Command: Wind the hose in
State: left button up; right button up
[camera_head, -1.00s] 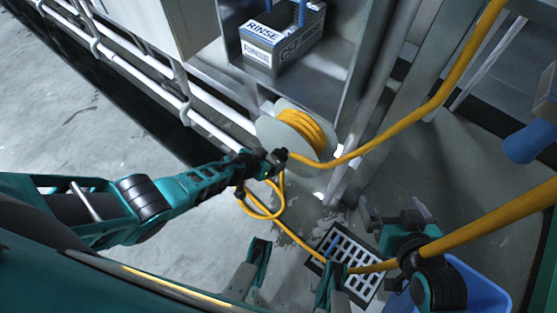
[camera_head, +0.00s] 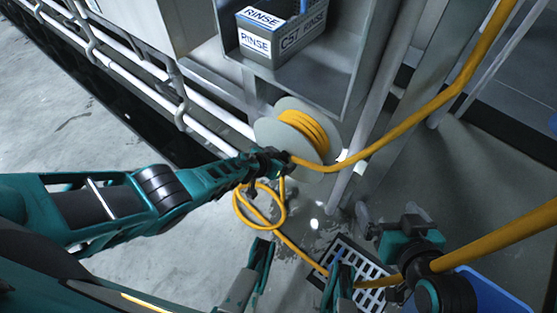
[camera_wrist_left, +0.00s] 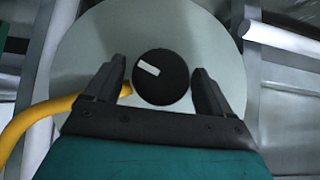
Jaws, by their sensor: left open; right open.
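The hose reel (camera_head: 265,132) is a pale disc-sided drum with yellow hose (camera_head: 302,128) wound on it. It stands low beside the steel frame. My left gripper (camera_head: 272,160) is at the reel's near face. In the left wrist view, the open fingers (camera_wrist_left: 158,66) lie either side of a black round hub (camera_wrist_left: 165,92) with a white mark; I cannot tell whether they touch it. Yellow hose (camera_head: 240,210) hangs from the reel, loops on the floor and runs right across a grate. My right gripper (camera_head: 389,215) is open beside the hose at lower right.
A floor grate (camera_head: 345,255) and a blue bin (camera_head: 490,297) lie at lower right. A box marked RINSE (camera_head: 283,38) stands on the shelf above the reel. White pipes (camera_head: 115,65) run along the left. Yellow hose (camera_head: 420,115) crosses to the upper right.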

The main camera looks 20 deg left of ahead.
pick_arm(q)
jog(key=c, duration=1)
jog(key=shift+m+t+y, duration=0.3)
jog(key=shift+y, duration=0.3)
jog(key=shift+f+m+t+y+b, duration=0.1)
jog(key=shift+m+t+y+b, duration=0.35)
jog(key=shift+y, duration=0.35)
jog(key=shift+s+d+m+y, duration=0.1)
jog(key=shift+m+y, duration=0.35)
jog(key=shift+y, duration=0.05)
jog(key=shift+m+t+y+b, duration=0.3)
jog(key=shift+t+y, duration=0.15)
jog(key=shift+y, duration=0.05)
